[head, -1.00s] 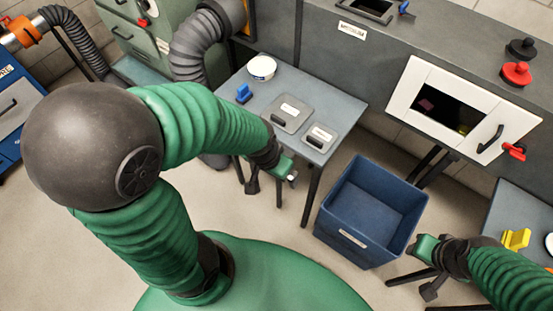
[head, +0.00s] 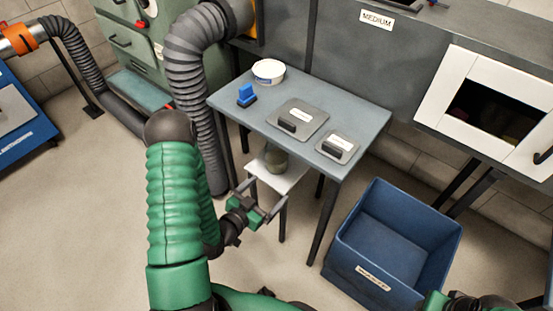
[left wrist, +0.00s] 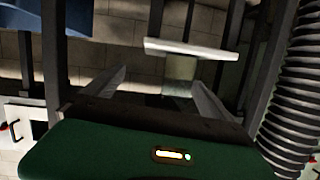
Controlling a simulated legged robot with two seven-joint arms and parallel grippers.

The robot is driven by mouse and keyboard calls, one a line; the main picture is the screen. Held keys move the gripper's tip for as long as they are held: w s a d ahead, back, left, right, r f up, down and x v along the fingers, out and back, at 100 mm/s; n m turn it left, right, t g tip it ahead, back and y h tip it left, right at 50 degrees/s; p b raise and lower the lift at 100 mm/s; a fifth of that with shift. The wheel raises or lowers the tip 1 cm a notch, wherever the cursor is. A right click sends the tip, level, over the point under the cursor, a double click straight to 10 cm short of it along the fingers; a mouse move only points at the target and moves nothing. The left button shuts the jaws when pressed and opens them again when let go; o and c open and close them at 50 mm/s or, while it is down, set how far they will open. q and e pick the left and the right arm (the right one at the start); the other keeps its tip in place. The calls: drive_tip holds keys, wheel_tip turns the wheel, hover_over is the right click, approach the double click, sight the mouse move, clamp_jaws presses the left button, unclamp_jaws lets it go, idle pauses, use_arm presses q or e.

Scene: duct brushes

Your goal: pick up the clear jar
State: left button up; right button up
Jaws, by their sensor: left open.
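A clear, greenish-grey jar (head: 277,161) stands on a small white shelf (head: 287,181) under the grey table, its top partly hidden by the table edge. My left gripper (head: 262,198) is open and empty, in front of and a little below the shelf in the head view, its fingers pointing toward it. In the left wrist view, which appears upside down, the jar (left wrist: 181,70) hangs below the white shelf (left wrist: 190,50), beyond the open left fingers (left wrist: 158,78). My right gripper (head: 440,300) is only partly in view at the bottom right; its jaws cannot be made out.
The grey table (head: 240,106) above the shelf carries a white tub (head: 268,72), a blue brush-like piece (head: 247,95) and two grey plates with handles. Table legs flank the shelf. A ribbed grey hose (head: 190,75) hangs left; a blue bin (head: 440,235) stands right.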

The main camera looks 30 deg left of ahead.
sight(272, 159)
use_arm(q)
wheel_tip(272, 159, up, 2)
drive_tip(key=s+a+r+n+t+y, duration=0.1)
drive_tip(key=s+a+n+t+y, duration=0.1)
drive_tip(key=s, duration=0.1)
drive_tip(key=shift+n+t+y, duration=0.3)
drive_tip(key=shift+t, duration=0.1)
drive_tip(key=w+b, duration=0.1)
drive_tip(key=w, duration=0.2)
drive_tip(key=w+a+b, duration=0.1)
drive_tip(key=w+b, duration=0.1)
drive_tip(key=w, duration=0.2)
drive_tip(key=w+a+b, duration=0.1)
drive_tip(key=w, duration=0.3)
drive_tip(key=w+b, duration=0.2)
drive_tip(key=w, duration=0.1)
drive_tip(key=w+a+b, duration=0.1)
drive_tip(key=w, duration=0.1)
drive_tip(key=shift+f, duration=0.3)
drive_tip(key=shift+w+r, duration=0.1)
drive_tip(key=shift+w, duration=0.2)
drive_tip(key=c, duration=1.6)
drive_tip(key=shift+o, duration=0.2)
drive_tip(key=shift+r, duration=0.15)
